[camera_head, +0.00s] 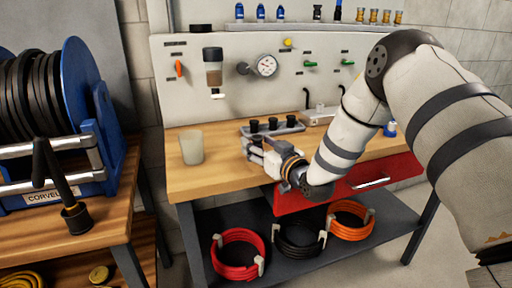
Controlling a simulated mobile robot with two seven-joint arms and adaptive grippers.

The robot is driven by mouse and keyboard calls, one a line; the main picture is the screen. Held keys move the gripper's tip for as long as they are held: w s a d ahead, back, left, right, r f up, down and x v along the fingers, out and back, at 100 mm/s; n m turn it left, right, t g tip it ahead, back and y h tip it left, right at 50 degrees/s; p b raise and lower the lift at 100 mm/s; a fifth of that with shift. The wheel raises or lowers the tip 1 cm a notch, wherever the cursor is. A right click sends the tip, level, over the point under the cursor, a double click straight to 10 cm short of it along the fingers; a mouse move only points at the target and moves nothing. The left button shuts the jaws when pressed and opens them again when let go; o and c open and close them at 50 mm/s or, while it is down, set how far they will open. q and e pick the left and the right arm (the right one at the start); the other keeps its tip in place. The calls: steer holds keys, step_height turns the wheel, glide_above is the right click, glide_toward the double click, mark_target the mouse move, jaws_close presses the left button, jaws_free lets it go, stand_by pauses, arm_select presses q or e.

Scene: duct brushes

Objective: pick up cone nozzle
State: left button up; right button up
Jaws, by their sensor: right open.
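Several small black pieces (273,123) stand upright in a grey rack (300,126) on the wooden workbench (220,180). They look like nozzles, but they are too small to tell which one is the cone nozzle. My right arm reaches in from the right, and my right gripper (252,148) is just in front of the rack's left end, over the bench's front part. It is open, and I see nothing held in it. The gripper and wrist hide part of the bench and the rack's near side. My left gripper is not in view.
A translucent cup (191,147) stands left of the gripper. A panel with a gauge (266,66) rises behind the bench. A red drawer (345,187) is below the bench top, above coiled hoses. A blue hose reel (80,85) stands on the left table.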

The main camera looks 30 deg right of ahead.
mark_target(257, 137)
steer(key=shift+w+f, duration=0.2)
steer(key=shift+w, duration=0.4)
jaws_close()
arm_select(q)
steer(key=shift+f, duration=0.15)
arm_select(e)
steer(key=shift+r, duration=0.25)
step_height(257, 137, up, 3)
steer(key=shift+f+p, duration=0.1)
steer(key=shift+p, duration=0.2)
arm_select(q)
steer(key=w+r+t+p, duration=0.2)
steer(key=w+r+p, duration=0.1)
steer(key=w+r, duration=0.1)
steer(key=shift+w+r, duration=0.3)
arm_select(e)
steer(key=s+a+r, duration=0.4)
steer(key=s+r, duration=0.5)
steer(key=s, duration=0.4)
steer(key=shift+s+r, duration=0.3)
steer(key=shift+r, duration=0.1)
